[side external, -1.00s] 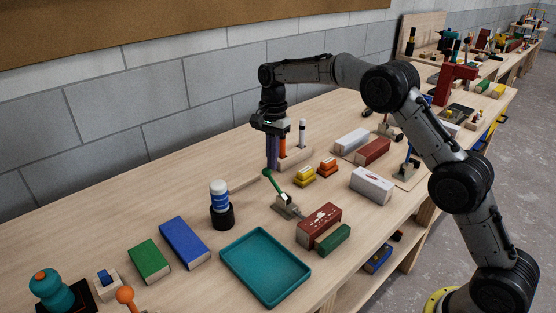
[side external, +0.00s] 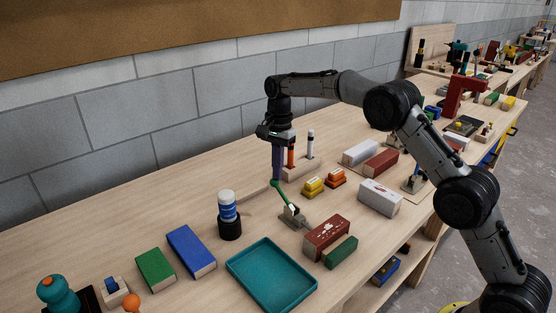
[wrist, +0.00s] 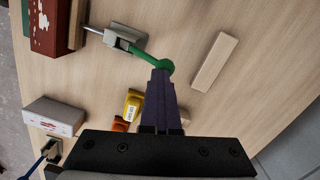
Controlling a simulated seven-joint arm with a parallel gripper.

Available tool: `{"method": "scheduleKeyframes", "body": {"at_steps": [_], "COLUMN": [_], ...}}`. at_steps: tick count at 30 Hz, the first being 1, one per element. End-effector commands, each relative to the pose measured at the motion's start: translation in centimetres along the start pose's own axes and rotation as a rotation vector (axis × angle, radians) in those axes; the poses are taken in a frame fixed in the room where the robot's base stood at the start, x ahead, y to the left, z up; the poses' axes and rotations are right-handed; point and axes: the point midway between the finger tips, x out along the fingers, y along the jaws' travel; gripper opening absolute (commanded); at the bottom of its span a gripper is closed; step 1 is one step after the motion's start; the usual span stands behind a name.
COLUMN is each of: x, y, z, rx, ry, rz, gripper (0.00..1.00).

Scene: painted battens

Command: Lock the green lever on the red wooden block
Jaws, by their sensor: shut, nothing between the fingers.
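The green lever (side external: 281,195) rises at a slant from its grey metal clamp (side external: 292,214), its round knob up and toward the wall. The red wooden block (side external: 322,236), with worn white marks, lies just in front of the clamp. In the wrist view the lever (wrist: 146,55), clamp (wrist: 125,38) and red block (wrist: 50,28) show at the upper left, with a rod from the clamp toward the block. My gripper (side external: 276,179) is shut and empty, pointing down, its purple fingertips (wrist: 160,74) at the lever's knob. I cannot tell whether they touch it.
A teal tray (side external: 272,275) and a green block (side external: 341,251) lie near the front. A blue-and-white bottle (side external: 228,210) stands left of the lever. Yellow (side external: 313,187) and orange (side external: 336,178) pieces and a white block (side external: 379,197) lie to the right. A wooden strip (wrist: 214,62) lies behind the lever.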

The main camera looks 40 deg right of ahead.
Motion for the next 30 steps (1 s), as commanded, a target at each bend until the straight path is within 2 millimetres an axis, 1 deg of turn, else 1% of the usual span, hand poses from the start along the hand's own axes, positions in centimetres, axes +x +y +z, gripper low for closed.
{"method": "scheduleKeyframes", "body": {"at_steps": [1, 4, 8, 12, 17, 24, 30], "x": [0.4, -0.9, -3.7, -7.0, -9.7, -11.4, -12.0], "y": [-0.1, -0.1, -0.1, -0.1, 0.0, 0.0, 0.1], "z": [-0.1, -0.1, -0.1, -0.1, 0.0, 0.0, 0.0], "rx": [0.002, 0.001, 0.001, 0.000, 0.001, 0.001, 0.001], "ry": [-0.001, 0.001, 0.002, 0.002, 0.002, 0.001, 0.000], "rz": [0.006, 0.001, -0.003, -0.006, -0.004, -0.003, -0.002], "gripper": [0.00, 0.00, 0.00, 0.00, 0.00, 0.00, 0.00]}}
